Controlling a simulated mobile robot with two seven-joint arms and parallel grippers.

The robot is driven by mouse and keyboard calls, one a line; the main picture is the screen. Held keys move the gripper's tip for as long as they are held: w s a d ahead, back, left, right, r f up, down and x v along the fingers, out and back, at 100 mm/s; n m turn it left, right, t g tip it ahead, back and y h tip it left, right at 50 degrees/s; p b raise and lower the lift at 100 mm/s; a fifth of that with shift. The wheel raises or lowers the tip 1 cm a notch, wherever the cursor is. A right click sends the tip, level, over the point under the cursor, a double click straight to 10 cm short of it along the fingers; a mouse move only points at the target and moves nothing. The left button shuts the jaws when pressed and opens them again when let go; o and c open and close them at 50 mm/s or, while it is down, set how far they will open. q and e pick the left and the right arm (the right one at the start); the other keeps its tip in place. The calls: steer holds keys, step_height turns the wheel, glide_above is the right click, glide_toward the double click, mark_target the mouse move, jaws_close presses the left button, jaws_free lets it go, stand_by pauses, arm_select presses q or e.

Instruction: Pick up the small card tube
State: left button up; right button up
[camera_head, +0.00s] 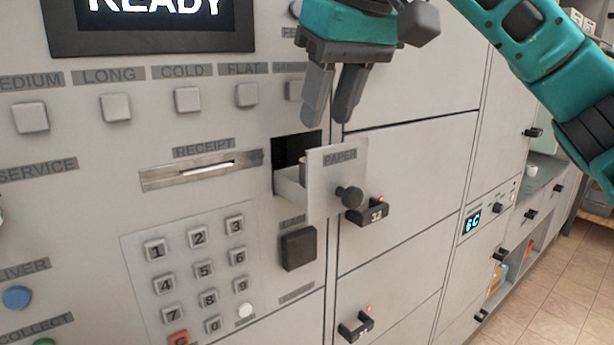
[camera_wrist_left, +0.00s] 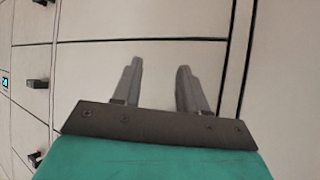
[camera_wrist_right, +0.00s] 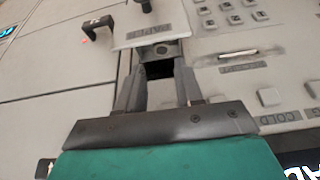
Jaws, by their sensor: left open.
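The drawer labelled PAPER (camera_head: 322,190) stands pulled out from the machine front, with a dark opening behind it. A small round grey-brown piece, likely the card tube (camera_head: 303,166), shows just behind the drawer front, mostly hidden. In the right wrist view it seems to lie in the drawer (camera_wrist_right: 160,48), between and beyond my fingers. My right gripper (camera_head: 326,120) is open and empty, pointing down above the drawer. My left gripper (camera_wrist_left: 160,64) shows only in the left wrist view. It is open and empty in front of plain locker doors.
A dark round knob (camera_head: 349,197) sticks out of the drawer front. Black locker handles (camera_head: 373,212) jut out to its right. The receipt slot (camera_head: 201,169) and keypad (camera_head: 195,270) lie left of the drawer. The floor (camera_head: 555,275) is clear at the right.

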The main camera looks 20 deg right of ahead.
mark_target(302, 161)
steer(key=x, duration=0.9)
steer(key=shift+a+f, duration=0.1)
steer(key=shift+c, duration=0.3)
jaws_close()
